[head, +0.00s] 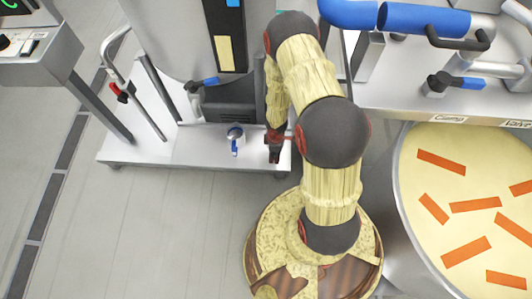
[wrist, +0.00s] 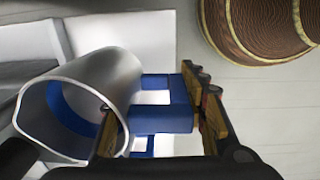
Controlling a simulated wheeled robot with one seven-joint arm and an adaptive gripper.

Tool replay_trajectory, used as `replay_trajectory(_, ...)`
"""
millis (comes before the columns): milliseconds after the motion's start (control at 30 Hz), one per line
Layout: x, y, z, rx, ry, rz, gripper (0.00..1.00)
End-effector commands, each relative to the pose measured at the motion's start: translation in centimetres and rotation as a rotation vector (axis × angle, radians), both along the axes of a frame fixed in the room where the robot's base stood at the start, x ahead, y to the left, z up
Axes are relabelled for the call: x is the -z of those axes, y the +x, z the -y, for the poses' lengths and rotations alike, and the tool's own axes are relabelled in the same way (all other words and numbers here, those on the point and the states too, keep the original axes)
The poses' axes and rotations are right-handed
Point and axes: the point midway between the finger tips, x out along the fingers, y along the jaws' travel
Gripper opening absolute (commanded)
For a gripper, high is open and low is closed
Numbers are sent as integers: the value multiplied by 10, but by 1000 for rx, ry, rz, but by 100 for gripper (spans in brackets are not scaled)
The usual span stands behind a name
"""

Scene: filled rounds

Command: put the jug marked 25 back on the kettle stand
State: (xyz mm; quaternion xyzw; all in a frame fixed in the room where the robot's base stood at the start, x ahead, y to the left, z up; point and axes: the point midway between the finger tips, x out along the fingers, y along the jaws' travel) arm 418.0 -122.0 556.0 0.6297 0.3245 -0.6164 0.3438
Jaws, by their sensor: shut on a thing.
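A metal jug (wrist: 85,85) with a blue handle (wrist: 160,119) shows in the wrist view, its open mouth toward the camera. My gripper (wrist: 160,122) has its fingers on either side of the handle and is shut on it. In the head view my gripper (head: 275,154) points down over the right part of the pale kettle stand (head: 170,150), near its front edge. I cannot make out the held jug there; my arm seems to cover it. I can read no number on it. Whether it touches the stand I cannot tell.
A blue-handled valve (head: 203,83) and a bent rail (head: 118,50) are behind. A large filled vat (head: 450,200) is at right. The floor (head: 130,230) at front left is clear.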

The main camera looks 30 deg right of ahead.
Motion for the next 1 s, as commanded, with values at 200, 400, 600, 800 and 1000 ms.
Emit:
replay_trajectory(200,24,23,-4,-1,0,-2,0)
replay_trajectory(400,46,42,-7,0,1,-1,0)
replay_trajectory(600,58,53,-8,0,0,0,0)
replay_trajectory(800,62,57,-9,0,0,0,0)
replay_trajectory(1000,90,58,-9,1,1,-1,0)
